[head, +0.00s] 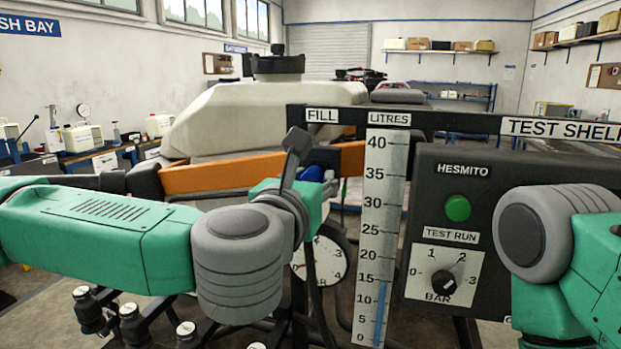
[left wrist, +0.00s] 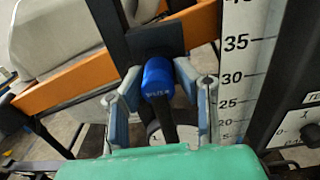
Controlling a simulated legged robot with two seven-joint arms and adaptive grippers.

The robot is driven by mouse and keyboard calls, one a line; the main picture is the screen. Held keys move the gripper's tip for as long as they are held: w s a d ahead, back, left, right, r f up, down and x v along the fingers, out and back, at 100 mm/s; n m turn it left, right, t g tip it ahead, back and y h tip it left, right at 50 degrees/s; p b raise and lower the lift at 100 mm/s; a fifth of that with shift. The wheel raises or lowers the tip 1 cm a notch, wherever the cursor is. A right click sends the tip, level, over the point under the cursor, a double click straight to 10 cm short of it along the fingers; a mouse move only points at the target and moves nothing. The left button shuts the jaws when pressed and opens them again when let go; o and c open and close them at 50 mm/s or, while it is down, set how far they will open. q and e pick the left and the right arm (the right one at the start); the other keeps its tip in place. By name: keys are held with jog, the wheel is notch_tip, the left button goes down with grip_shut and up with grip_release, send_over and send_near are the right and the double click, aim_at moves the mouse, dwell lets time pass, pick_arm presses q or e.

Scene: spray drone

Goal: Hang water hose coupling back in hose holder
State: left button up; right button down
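The blue water hose coupling (left wrist: 158,78), with a black hose below it, sits between the two fingertips of my left gripper (left wrist: 158,72) in the left wrist view. Both fingertips lie close against its sides. Behind it is a dark bracket (left wrist: 155,40) on the black post, which looks like the hose holder; whether the coupling touches it I cannot tell. In the head view only a bit of the coupling (head: 312,173) shows behind my left gripper (head: 322,175). My right arm comes in at the right edge, but its gripper is out of view.
A white litre gauge (head: 383,230) stands right of the coupling, and the dark HESMITO control panel (head: 470,230) further right. A black top bar (head: 455,122) runs above. A round dial (head: 322,258) hangs below. The drone's white tank (head: 235,115) and orange frame (head: 220,172) are behind.

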pick_arm(q)
grip_shut()
jog(key=shift+s, duration=0.1)
jog(key=shift+s, duration=0.2)
jog(key=shift+v, duration=2.7)
jog(key=shift+d, duration=0.1)
